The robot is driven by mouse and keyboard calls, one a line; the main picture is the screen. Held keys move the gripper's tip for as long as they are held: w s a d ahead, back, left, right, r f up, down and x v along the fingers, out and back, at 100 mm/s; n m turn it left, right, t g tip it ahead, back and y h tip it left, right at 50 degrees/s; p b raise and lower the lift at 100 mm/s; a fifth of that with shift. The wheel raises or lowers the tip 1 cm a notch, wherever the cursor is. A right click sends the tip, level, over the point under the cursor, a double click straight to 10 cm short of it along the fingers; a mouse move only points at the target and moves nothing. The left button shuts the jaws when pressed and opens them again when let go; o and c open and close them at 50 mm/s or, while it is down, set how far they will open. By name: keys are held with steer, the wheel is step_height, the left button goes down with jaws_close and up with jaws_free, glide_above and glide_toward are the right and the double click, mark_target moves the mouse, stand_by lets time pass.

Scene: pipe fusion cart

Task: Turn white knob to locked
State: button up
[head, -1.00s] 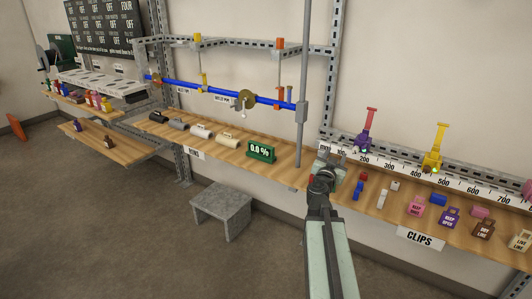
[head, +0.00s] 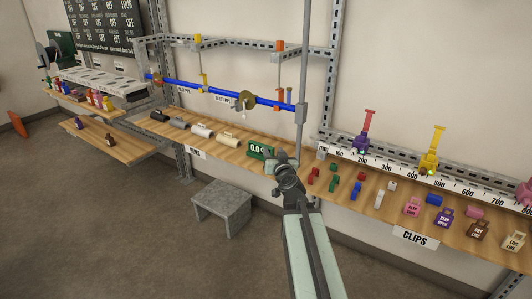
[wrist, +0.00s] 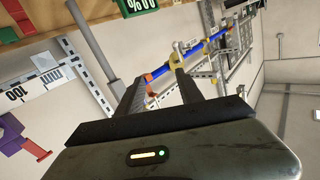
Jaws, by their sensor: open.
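My gripper (head: 282,160) is in front of the shelf, overlapping the right part of the green 0.0 % display (head: 256,150) in the head view. In the wrist view its two jaws (wrist: 157,82) are apart with nothing between them. The blue pipe (head: 215,91) runs along the wall frame above and left of it. A brass round fitting (head: 248,98) sits on the pipe. A small pale knob-like part (head: 243,113) hangs just below it; I cannot tell surely that it is the white knob, or its setting. The pipe also shows beyond my jaws in the wrist view (wrist: 191,53).
A grey vertical post (head: 301,120) stands close to the right of my gripper. Coloured clips and tags (head: 412,206) lie on the right shelf. Several rolls (head: 202,131) lie on the shelf at left. A grey step stool (head: 222,207) stands on the floor below.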

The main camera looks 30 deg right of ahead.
steer(key=shift+w+a+f+n+y, duration=0.2)
steer(key=shift+a+y, duration=0.2)
steer(key=shift+a, duration=0.35)
steer(key=shift+w+a+f+n+y, duration=0.1)
steer(key=shift+a+n+y, duration=0.1)
steer(key=shift+a+y, duration=0.4)
